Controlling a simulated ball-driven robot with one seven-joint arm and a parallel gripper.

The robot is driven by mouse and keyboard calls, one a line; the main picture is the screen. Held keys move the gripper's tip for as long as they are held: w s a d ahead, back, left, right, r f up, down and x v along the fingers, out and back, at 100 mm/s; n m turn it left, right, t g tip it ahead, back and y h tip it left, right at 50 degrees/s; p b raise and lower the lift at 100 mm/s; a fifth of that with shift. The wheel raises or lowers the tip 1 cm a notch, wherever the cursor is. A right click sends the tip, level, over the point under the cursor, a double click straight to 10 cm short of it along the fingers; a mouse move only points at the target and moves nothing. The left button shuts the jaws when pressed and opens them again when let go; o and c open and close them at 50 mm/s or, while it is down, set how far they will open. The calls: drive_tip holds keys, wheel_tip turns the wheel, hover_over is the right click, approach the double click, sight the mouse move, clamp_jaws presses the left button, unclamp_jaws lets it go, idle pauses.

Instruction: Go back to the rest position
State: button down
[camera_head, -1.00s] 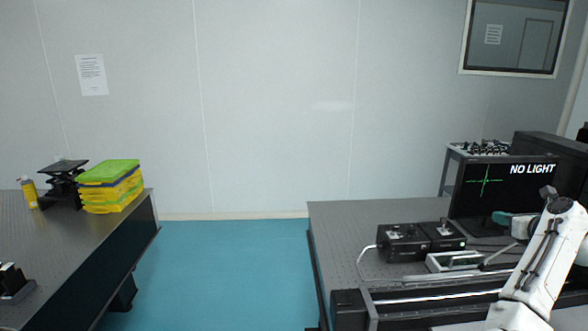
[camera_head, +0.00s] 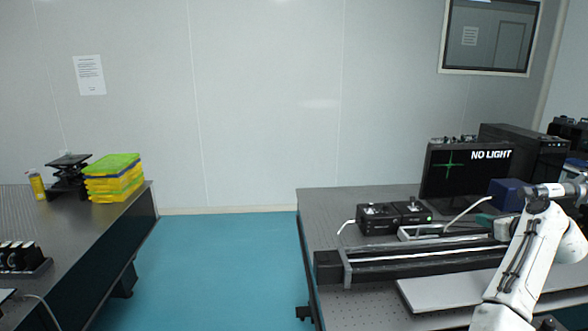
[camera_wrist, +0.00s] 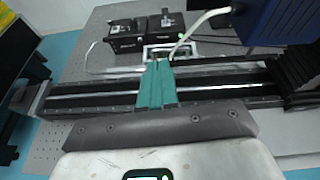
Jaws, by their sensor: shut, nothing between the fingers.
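My gripper (camera_wrist: 155,88) shows in the wrist view with its two teal fingers together and nothing between them. It points out over a long black rail stage on the right-hand optical table. In the head view my white arm stands at the lower right, and the teal fingertips (camera_head: 485,220) show beside the monitor's base. The gripper appears to be above the table, apart from the things on it, though its exact height cannot be told.
The right table (camera_head: 350,300) carries a black rail stage (camera_head: 330,268), two black boxes (camera_head: 378,218), a monitor (camera_head: 465,175) reading NO LIGHT and a blue box (camera_head: 508,195). The left table (camera_head: 90,240) holds stacked yellow and green trays (camera_head: 113,180). Blue floor (camera_head: 230,260) between them is clear.

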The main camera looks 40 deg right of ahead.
drive_tip(key=w+a+f+n+g+y, duration=0.1)
drive_tip(key=a+f+n, duration=0.3)
drive_tip(key=a, duration=0.1)
drive_tip(key=w+a+f+n+g+y, duration=0.1)
drive_tip(key=a+f+n, duration=0.2)
drive_tip(key=a+f, duration=0.2)
drive_tip(key=w+a+f+n+g+y, duration=0.1)
drive_tip(key=w+a+f+n+y, duration=0.1)
drive_tip(key=a+f+n, duration=0.2)
drive_tip(key=shift+a+f+n, duration=0.15)
drive_tip(key=shift+a+f, duration=0.1)
drive_tip(key=shift+a, duration=0.55)
drive_tip(key=shift+a+f+n, duration=0.15)
drive_tip(key=shift+a+f, duration=0.1)
drive_tip(key=shift+a, duration=0.5)
drive_tip(key=s+a+f+n+g+y, duration=0.1)
drive_tip(key=s+a+f+n+g, duration=0.2)
drive_tip(key=a+n, duration=0.45)
drive_tip(key=s+a+f+n+g+y, duration=0.1)
drive_tip(key=s+a+f+n, duration=0.3)
drive_tip(key=a, duration=0.7)
drive_tip(key=s+a+f+n+g+y, duration=0.1)
drive_tip(key=a+f+n, duration=0.55)
drive_tip(key=a, duration=0.35)
drive_tip(key=s+a+n+g, duration=0.3)
drive_tip(key=s+a+n, duration=0.7)
drive_tip(key=s+n, duration=0.1)
drive_tip(key=shift+s+a, duration=0.35)
drive_tip(key=shift+s, duration=0.15)
drive_tip(key=shift+d+f, duration=0.1)
